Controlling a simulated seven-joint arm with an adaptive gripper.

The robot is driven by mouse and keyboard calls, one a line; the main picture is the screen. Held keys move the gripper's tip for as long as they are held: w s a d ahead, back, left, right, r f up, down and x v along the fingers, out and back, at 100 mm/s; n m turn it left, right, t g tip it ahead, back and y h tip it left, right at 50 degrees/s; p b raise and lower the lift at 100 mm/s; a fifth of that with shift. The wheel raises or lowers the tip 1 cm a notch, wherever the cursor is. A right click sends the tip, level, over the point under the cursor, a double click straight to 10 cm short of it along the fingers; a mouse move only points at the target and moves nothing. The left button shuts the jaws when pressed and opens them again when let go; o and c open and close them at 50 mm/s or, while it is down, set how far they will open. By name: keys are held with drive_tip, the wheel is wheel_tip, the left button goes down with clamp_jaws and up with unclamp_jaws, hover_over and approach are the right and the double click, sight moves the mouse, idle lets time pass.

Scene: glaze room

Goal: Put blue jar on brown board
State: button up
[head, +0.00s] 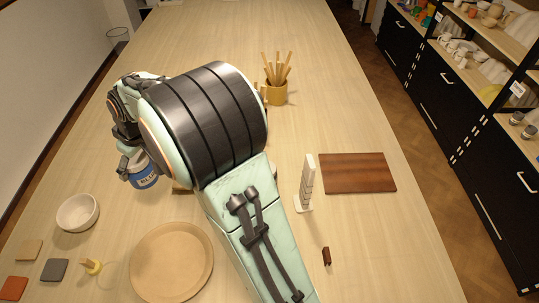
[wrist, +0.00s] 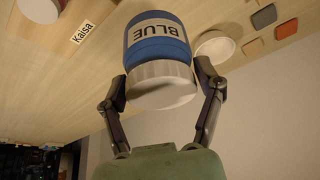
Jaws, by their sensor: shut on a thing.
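The blue jar (wrist: 158,42) has a white lid and a label reading BLUE. My gripper (wrist: 164,88) is shut on it, with one finger on each side of the lid. In the head view the jar (head: 143,174) shows at the left, below my gripper (head: 128,160), partly covered by it. I cannot tell for sure whether the jar is clear of the table. The brown board (head: 358,173) lies flat and bare on the right half of the table, on the far side of my arm from the jar.
A white bowl (head: 77,212), a round tan board (head: 172,262) and small tiles (head: 54,269) lie at the front left. A pot of wooden tools (head: 276,92) stands behind my arm. A pale upright stand (head: 305,185) is just left of the board. The far table is clear.

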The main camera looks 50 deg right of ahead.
drive_tip(key=r, duration=0.4)
drive_tip(key=d+r, duration=0.1)
drive_tip(key=r, duration=0.1)
drive_tip(key=shift+r, duration=0.35)
drive_tip(key=s+d+m+h, duration=0.15)
drive_tip(key=s+d, duration=0.25)
drive_tip(key=d, duration=0.6)
drive_tip(key=s+d+m, duration=0.3)
drive_tip(key=s+d, duration=0.1)
drive_tip(key=d, duration=0.5)
drive_tip(key=s+d+m+h, duration=0.1)
drive_tip(key=s+d+m, duration=0.1)
drive_tip(key=s+d, duration=0.45)
drive_tip(key=s+d+m+h, duration=0.15)
drive_tip(key=s+d, duration=0.25)
drive_tip(key=s, duration=0.6)
drive_tip(key=s+d+m, duration=0.2)
drive_tip(key=s+d, duration=0.3)
drive_tip(key=s, duration=0.4)
hover_over(357, 171)
wheel_tip(357, 171, down, 21)
drive_tip(key=shift+a+f, duration=0.1)
drive_tip(key=shift+f+g, duration=0.3)
drive_tip(key=shift+f, duration=1.25)
